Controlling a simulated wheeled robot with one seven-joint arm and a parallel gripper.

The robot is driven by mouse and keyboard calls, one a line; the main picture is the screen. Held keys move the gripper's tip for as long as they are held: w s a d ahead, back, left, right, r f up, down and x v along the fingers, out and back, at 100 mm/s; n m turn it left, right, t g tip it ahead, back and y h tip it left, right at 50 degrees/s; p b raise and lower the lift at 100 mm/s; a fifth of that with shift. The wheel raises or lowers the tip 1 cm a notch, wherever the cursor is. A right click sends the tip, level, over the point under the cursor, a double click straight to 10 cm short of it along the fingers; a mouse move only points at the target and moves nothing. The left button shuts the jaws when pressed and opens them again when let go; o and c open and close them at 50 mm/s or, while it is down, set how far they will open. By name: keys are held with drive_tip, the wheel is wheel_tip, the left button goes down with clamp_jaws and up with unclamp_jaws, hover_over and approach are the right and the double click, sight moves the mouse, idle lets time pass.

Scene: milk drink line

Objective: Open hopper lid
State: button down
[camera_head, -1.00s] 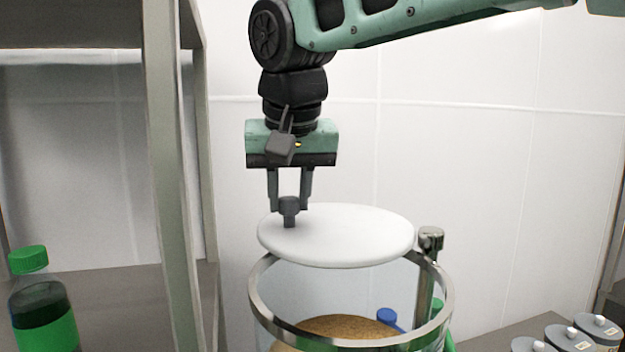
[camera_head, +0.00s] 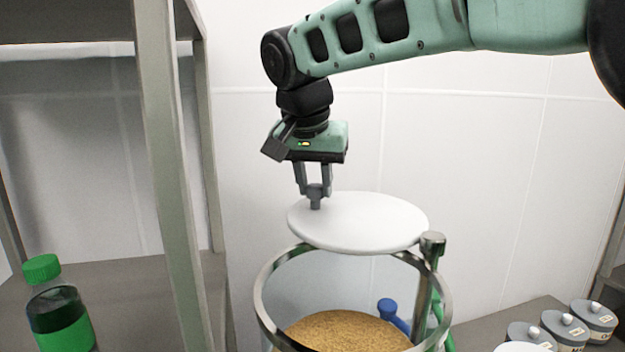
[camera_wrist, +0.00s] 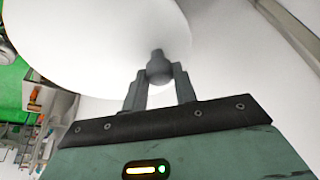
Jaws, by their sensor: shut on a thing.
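The hopper lid (camera_head: 365,222) is a white round disc with a small grey knob (camera_head: 316,203) near its left edge. My gripper (camera_head: 314,190) is shut on this knob from above. The lid is above the hopper's metal rim (camera_head: 262,300) and shifted to the right, close to the hinge post (camera_head: 432,245). The glass hopper is open beneath it, with tan granules (camera_head: 345,330) inside. The wrist view shows the lid (camera_wrist: 90,45) beyond my gripper (camera_wrist: 160,85), with the knob between the fingers.
A metal shelf with an upright post (camera_head: 165,170) stands on the left. A bottle with a green cap (camera_head: 42,268) sits on it. Several grey lidded canisters (camera_head: 565,328) stand at the lower right. A blue piece (camera_head: 390,308) shows by the granules.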

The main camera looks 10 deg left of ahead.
drive_tip(key=c, duration=1.1)
unclamp_jaws()
drive_tip(key=shift+r, duration=0.15)
drive_tip(key=d+v, duration=0.1)
drive_tip(key=v, duration=1.6)
drive_tip(key=shift+s+a, duration=0.15)
drive_tip(key=shift+a, duration=0.35)
